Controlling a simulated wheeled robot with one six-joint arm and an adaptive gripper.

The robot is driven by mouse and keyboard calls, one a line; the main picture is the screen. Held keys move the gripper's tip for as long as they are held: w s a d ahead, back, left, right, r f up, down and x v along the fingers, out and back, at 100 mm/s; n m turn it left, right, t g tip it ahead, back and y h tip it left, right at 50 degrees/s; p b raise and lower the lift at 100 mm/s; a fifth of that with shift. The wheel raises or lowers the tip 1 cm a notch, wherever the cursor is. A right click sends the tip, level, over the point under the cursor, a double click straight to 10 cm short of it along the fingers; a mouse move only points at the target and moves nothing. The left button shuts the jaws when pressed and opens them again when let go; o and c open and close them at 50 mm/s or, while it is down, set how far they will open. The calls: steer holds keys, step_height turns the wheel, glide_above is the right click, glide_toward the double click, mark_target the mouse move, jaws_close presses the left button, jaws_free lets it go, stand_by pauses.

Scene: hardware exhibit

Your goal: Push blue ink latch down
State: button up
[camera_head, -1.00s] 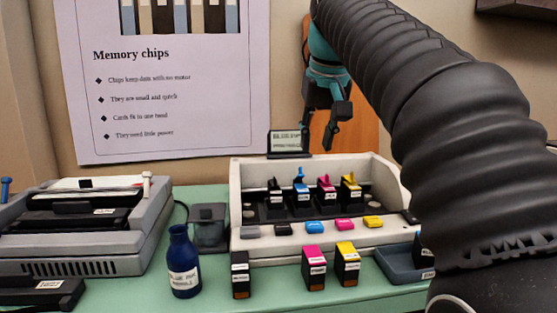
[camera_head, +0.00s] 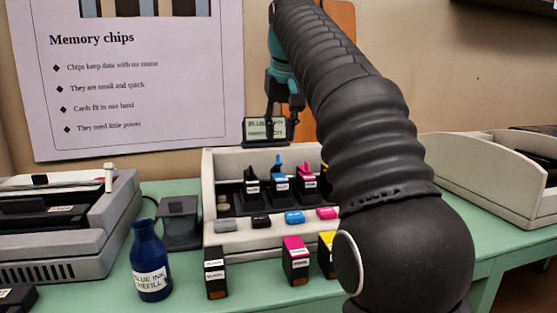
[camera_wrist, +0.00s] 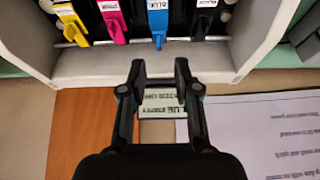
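The blue latch (camera_head: 279,161) stands up above the blue ink cartridge (camera_head: 281,186) in the white printer's row, between the black and magenta ones. In the wrist view the blue latch (camera_wrist: 157,22) is at the top, ahead of my fingers. My gripper (camera_head: 281,124) is behind the printer's back wall, near the small display. In the wrist view my gripper (camera_wrist: 160,74) is open and empty, with a gap between its fingertips. It does not touch the latch. My arm hides the printer's right side in the head view.
The display (camera_wrist: 162,107) reads "BLUE EMPTY" and lies beneath my fingers in the wrist view. The magenta latch (camera_wrist: 115,22) and black latch (camera_wrist: 203,20) flank the blue one. A blue refill bottle (camera_head: 150,265) and loose cartridges stand before the printer (camera_head: 225,240).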

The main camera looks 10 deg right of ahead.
mark_target(278, 156)
steer(key=b+x, duration=0.1)
steer(key=x, duration=0.5)
steer(key=shift+b, duration=0.3)
